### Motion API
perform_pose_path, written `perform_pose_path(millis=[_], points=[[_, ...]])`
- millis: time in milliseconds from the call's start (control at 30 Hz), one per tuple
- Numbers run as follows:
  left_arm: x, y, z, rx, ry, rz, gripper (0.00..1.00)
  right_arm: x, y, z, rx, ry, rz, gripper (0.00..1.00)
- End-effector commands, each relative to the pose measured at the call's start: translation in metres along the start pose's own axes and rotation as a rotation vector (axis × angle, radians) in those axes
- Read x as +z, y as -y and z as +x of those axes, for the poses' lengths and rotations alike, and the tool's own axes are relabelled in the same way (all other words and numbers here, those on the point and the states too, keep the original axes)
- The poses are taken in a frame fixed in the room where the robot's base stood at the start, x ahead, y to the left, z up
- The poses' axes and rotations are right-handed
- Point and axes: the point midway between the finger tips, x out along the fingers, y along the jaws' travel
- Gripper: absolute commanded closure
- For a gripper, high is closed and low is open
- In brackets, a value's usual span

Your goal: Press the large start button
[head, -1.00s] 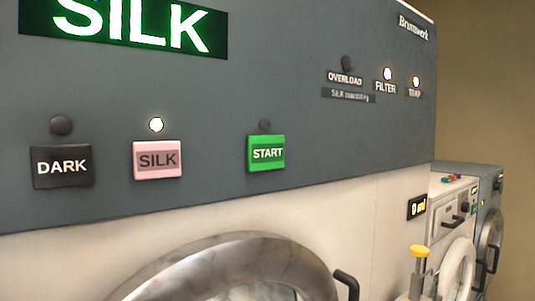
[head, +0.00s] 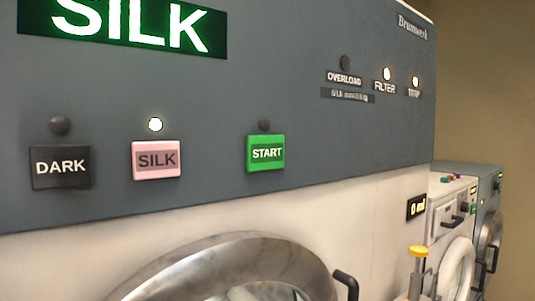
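The green START button (head: 266,154) sits on the grey control panel (head: 300,45) of a large machine, with an unlit dark lamp (head: 264,126) above it. To its left are the pink SILK button (head: 156,160), with a lit white lamp (head: 155,125) above it, and the black DARK button (head: 61,167), with an unlit lamp (head: 60,126). Neither of my grippers shows in the head view.
FILTER (head: 386,74) and TRAP (head: 415,80) lamps are lit; the OVERLOAD lamp (head: 345,63) is dark. Below is a round metal door (head: 225,270) with a dark handle (head: 346,283). A yellow-topped post (head: 418,252) and more machines (head: 465,215) stand at right.

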Motion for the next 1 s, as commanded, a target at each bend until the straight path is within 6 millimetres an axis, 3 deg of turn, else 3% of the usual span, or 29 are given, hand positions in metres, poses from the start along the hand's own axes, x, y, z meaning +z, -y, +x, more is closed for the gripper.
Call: perform_pose_path(millis=[333,1000], points=[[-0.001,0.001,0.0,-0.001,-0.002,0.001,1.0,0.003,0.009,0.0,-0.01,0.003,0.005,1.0],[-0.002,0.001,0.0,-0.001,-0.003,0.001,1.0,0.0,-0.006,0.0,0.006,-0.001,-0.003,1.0]])
